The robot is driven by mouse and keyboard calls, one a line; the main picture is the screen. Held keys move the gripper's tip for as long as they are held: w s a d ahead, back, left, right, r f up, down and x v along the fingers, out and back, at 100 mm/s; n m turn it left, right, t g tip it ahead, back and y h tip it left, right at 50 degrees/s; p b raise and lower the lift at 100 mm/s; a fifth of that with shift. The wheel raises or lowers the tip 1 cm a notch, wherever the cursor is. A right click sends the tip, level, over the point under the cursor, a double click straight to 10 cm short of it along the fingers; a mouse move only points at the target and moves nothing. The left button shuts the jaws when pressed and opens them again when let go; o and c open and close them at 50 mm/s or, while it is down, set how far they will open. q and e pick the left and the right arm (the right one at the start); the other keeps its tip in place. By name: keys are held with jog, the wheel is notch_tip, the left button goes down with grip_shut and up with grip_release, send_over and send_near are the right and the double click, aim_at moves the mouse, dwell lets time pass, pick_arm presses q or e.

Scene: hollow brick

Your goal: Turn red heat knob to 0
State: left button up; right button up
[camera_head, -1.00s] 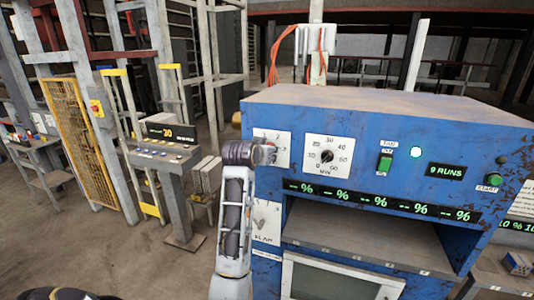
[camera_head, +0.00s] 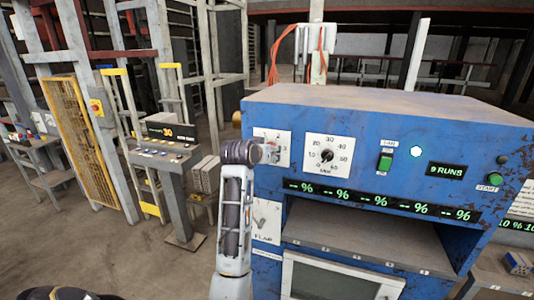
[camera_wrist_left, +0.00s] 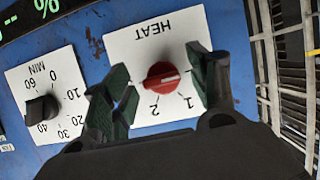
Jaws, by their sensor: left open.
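The red heat knob (camera_wrist_left: 162,77) sits on a white plate (camera_wrist_left: 122,43) marked HEAT, upside down in the left wrist view. The numbers 1 and 2 show beside the knob, and its white line points toward the right of that view. My left gripper (camera_wrist_left: 161,88) is open, with one finger on each side of the knob. Gaps show between the fingers and the knob. In the head view my left gripper (camera_head: 268,153) is at the heat plate (camera_head: 284,138) and mostly hides the knob. My right gripper is not in view.
A black timer knob (camera_head: 327,155) marked MIN is on the blue machine (camera_head: 390,120) beside the heat plate. A green switch (camera_head: 385,162) and START button (camera_head: 492,178) lie farther right. A grey console (camera_head: 165,150) stands at left, with open floor before it.

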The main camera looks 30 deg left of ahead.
pick_arm(q)
jog(key=shift+s+r, duration=0.1)
jog(key=v, duration=1.1)
jog(key=shift+s+d, duration=0.15)
jog(key=shift+s, duration=0.25)
dwell(0.5)
